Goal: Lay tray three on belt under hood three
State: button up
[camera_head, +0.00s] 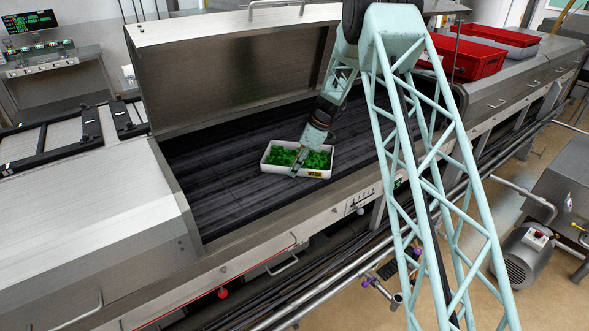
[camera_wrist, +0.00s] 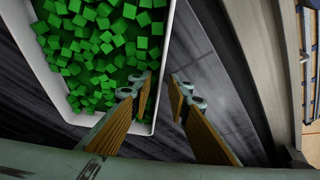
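A white tray (camera_head: 279,169) filled with green cubes (camera_head: 316,160) is over the dark belt (camera_head: 222,193) under the raised hood lid (camera_head: 225,85). It looks level and appears to rest on the belt. A yellow label is on its near side, too small to read surely. My gripper (camera_head: 294,174) is at the tray's near wall. In the wrist view, my gripper (camera_wrist: 162,82) has its fingers apart. One finger is inside the tray rim (camera_wrist: 164,55) and the other is outside it. Gaps show on both sides of the wall. The hood number is not visible.
Red crates (camera_head: 470,59) stand on the closed housing at the right. The front edge of the hood opening (camera_head: 285,209) runs close to the tray. Bare belt lies left of the tray. A control panel (camera_head: 40,60) with a screen is at the far left.

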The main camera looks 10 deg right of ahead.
jog(key=b+v, duration=0.1)
jog(key=v, duration=1.1)
jog(key=shift+a, duration=0.1)
jog(key=shift+r, duration=0.15)
dwell(0.5)
